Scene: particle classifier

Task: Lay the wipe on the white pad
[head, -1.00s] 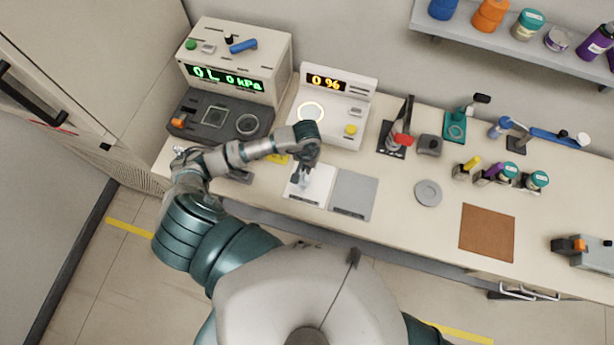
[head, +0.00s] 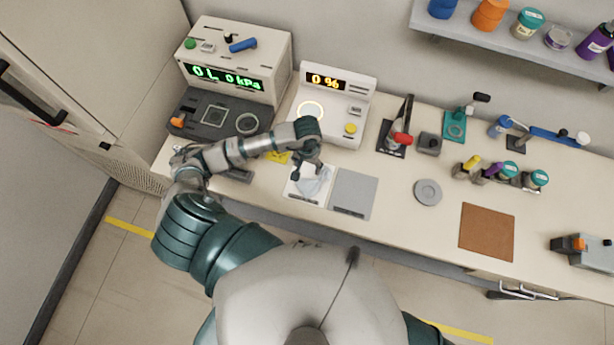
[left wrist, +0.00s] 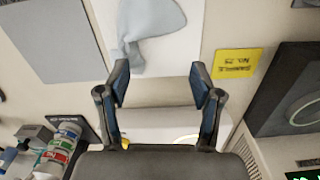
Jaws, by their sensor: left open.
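The wipe (head: 316,184) is a crumpled pale blue-grey cloth lying on the white pad (head: 296,191) on the bench. In the left wrist view the wipe (left wrist: 150,22) lies on the white pad (left wrist: 185,45), with a narrow tail hanging toward the finger on the left. My left gripper (head: 308,172) is just above the wipe, at the pad's back edge. In the left wrist view the left gripper (left wrist: 158,85) has its fingers apart with nothing between them. My right gripper is not in view.
A grey pad (head: 353,194) lies right beside the white one. A white unit reading 0 % (head: 340,90) stands behind, and a yellow label (head: 278,157) lies near the pad's back left. A grey disc (head: 428,192) and brown mat (head: 487,232) lie farther right, with bare bench between.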

